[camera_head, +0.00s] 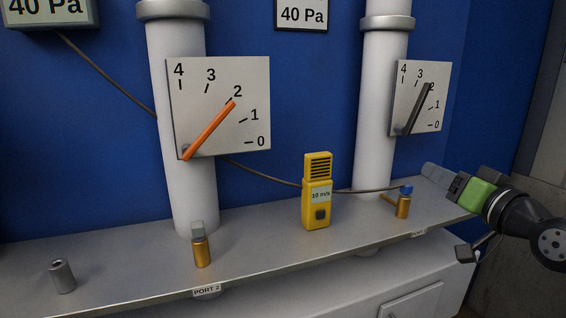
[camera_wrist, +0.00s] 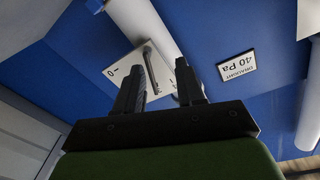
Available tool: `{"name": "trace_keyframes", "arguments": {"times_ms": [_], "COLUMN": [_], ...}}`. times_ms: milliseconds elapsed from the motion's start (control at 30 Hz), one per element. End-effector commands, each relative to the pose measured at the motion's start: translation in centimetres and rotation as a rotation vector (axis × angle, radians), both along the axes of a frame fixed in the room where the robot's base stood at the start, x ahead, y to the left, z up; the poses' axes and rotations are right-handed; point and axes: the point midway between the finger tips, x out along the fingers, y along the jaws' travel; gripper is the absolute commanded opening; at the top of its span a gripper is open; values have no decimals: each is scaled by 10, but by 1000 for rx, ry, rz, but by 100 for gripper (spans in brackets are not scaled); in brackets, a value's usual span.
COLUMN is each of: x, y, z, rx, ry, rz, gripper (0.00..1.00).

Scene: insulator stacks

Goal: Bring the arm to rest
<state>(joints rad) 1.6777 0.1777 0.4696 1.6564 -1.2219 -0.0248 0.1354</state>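My gripper (camera_head: 438,174) is at the right of the head view, in front of the blue wall and past the right end of the yellow meter's shelf area. Its green body and dark wrist show there. In the wrist view, the two dark fingers of my gripper (camera_wrist: 160,72) stand apart with nothing held between them. Behind them is the right-hand dial plate (camera_wrist: 128,72) with its grey lever, which also shows in the head view (camera_head: 433,108).
A grey shelf (camera_head: 265,255) carries a yellow meter (camera_head: 317,195), a brass fitting with grey cap (camera_head: 201,250), a grey cylinder (camera_head: 62,276) and a brass fitting with blue cap (camera_head: 403,206) near my gripper. A left dial (camera_head: 250,75) has an orange lever. White pipes (camera_head: 180,45) rise behind.

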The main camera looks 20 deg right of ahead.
Motion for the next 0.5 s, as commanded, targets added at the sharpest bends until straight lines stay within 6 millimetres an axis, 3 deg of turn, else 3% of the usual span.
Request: {"name": "trace_keyframes", "arguments": {"times_ms": [133, 267, 367, 500], "x": [35, 44, 25, -30], "y": [60, 131, 185, 237], "z": [-36, -79, -113, -152], "rx": [-48, -125, -200, -287], "ry": [183, 398, 565, 751], "rz": [47, 85, 106, 122], "gripper": [38, 38, 38, 38]}}
